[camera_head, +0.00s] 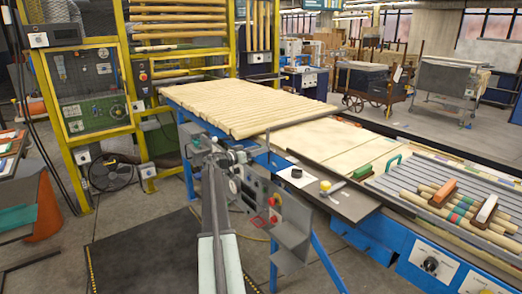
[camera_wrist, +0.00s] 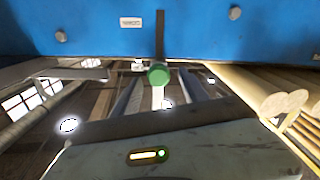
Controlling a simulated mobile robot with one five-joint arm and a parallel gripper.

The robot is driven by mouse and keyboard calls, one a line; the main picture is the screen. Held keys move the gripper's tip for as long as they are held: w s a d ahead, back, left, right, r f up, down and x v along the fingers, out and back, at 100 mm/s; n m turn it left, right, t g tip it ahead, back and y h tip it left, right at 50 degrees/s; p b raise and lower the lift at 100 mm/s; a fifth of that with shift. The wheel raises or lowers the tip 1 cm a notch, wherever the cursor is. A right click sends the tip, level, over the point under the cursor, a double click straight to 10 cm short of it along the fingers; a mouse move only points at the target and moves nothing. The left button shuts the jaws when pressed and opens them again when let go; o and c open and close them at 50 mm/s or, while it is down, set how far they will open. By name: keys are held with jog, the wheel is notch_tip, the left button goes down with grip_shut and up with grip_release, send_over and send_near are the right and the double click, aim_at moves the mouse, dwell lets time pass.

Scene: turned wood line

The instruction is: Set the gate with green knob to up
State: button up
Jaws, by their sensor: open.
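The green knob (camera_wrist: 158,74) shows in the wrist view, on the end of a dark lever (camera_wrist: 160,35) that runs to the top of the picture across a blue panel. The gate itself is not clear there. In the head view I cannot make out the green knob; my arm and the machine parts around it may hide it. My gripper (camera_head: 224,155) is at the end of my outstretched arm, by the front edge of the blue-framed bench. It is open and small in view. The knob lies ahead of it, and I see no contact.
A yellow knob (camera_head: 325,186) sits on a dark plate to the right. Wooden rods (camera_head: 250,103) cover the bench; their round ends (camera_wrist: 285,104) show at right in the wrist view. A box with a red button (camera_head: 272,201) hangs below. Brushes (camera_head: 442,192) lie on the grey rollers.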

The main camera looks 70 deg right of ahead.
jog(key=v, duration=0.5)
jog(key=shift+w+a, duration=0.2)
jog(key=shift+a, duration=0.05)
